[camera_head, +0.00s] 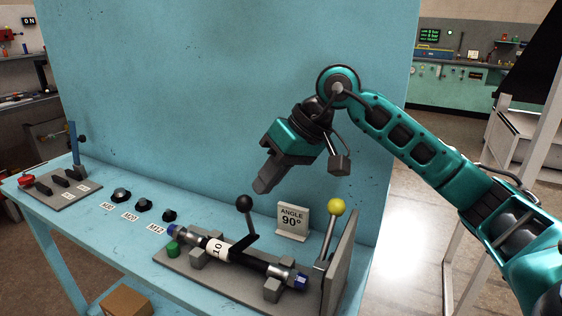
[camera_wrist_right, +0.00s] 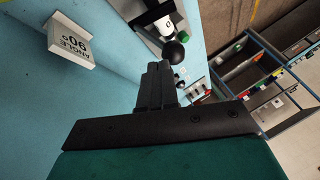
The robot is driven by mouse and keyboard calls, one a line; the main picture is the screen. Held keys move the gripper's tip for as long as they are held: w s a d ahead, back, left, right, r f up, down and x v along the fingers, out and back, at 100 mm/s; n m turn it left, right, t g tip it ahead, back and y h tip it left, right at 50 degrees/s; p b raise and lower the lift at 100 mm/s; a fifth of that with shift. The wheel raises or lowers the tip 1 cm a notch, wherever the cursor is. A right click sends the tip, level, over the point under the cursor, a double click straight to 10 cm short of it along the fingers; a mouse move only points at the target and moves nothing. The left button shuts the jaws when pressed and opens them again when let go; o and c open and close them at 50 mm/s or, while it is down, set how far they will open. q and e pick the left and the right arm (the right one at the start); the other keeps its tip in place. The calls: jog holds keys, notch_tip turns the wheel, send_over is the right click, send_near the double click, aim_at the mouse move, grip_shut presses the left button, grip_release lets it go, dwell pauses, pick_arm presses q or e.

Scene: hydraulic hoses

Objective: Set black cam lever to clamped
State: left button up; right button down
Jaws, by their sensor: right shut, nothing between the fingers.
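The black cam lever (camera_head: 245,204) has a round black knob on a dark arm that rises from the hose fixture (camera_head: 190,265). It stands up, its knob tilted slightly left. In the right wrist view the black knob (camera_wrist_right: 174,52) shows just past the fingertips. A dark hose (camera_head: 249,262) with a white "10" band and blue ends lies in the fixture. My right gripper (camera_head: 262,187) is shut and empty, pointing down above and slightly right of the knob; I see no clear contact. Its shut fingers (camera_wrist_right: 158,72) also show in the wrist view. My left gripper is not in view.
A yellow-knobbed lever (camera_head: 336,207) stands beside a grey upright plate (camera_head: 340,262) on the right. An "ANGLE 90°" sign (camera_head: 293,220) stands behind the hose. A green knob (camera_head: 172,248) is at the fixture's left. Black fittings (camera_head: 143,205) with labels sit further left; bench space around them is clear.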

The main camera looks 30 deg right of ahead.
jog(key=shift+w+a+f, duration=0.15)
jog(key=shift+a+f, duration=0.05)
jog(key=shift+f, duration=0.25)
